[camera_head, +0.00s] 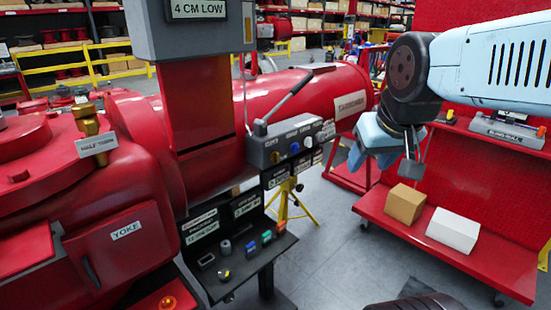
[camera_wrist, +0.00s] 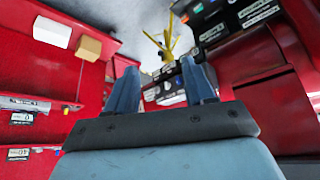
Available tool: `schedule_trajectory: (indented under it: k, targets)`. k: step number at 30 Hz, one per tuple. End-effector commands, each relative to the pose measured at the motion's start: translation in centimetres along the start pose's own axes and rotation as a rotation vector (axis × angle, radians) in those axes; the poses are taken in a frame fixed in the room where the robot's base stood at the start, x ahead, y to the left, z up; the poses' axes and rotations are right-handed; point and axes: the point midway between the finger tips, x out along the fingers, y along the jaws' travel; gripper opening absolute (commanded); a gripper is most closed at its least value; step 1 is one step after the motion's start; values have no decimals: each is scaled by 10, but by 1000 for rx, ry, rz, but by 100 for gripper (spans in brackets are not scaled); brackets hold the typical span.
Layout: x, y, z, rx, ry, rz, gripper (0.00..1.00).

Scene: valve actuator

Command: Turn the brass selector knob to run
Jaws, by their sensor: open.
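A grey control box (camera_head: 290,143) with a lever is mounted on the red actuator. Its front has a small brownish knob (camera_head: 277,157) at the left, which may be the brass selector knob, then a blue knob (camera_head: 295,147) and a white knob (camera_head: 308,141). The labels are too small to read, so I cannot tell the knob's setting. My gripper (camera_head: 388,158) hangs to the right of the box, clear of it. In the wrist view my gripper (camera_wrist: 162,84) is open and empty, with the box's white labels (camera_wrist: 172,97) partly visible beyond the fingers.
A red cart (camera_head: 450,255) stands at right, with a tan box (camera_head: 404,203) and a white box (camera_head: 453,230) on its lower shelf. A black tray (camera_head: 235,255) with small parts sits below the control box. A yellow stand (camera_head: 287,203) is behind it. Grey floor lies between.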

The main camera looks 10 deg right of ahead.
Motion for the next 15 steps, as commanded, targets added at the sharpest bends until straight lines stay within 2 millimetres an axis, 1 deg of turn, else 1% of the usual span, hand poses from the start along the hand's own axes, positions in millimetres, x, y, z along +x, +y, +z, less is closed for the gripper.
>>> schedule_trajectory:
  k: [1, 3, 4, 9, 15]
  targets:
    - [7, 3, -7, -7, 6, 15, 48]
    - [19, 8, -21, -23, 28, 43, 42]
    - [26, 10, -28, -33, 40, 56, 40]
    - [64, 24, -70, -102, 116, 120, 40]
    - [111, 35, -112, -199, 204, 155, 40]
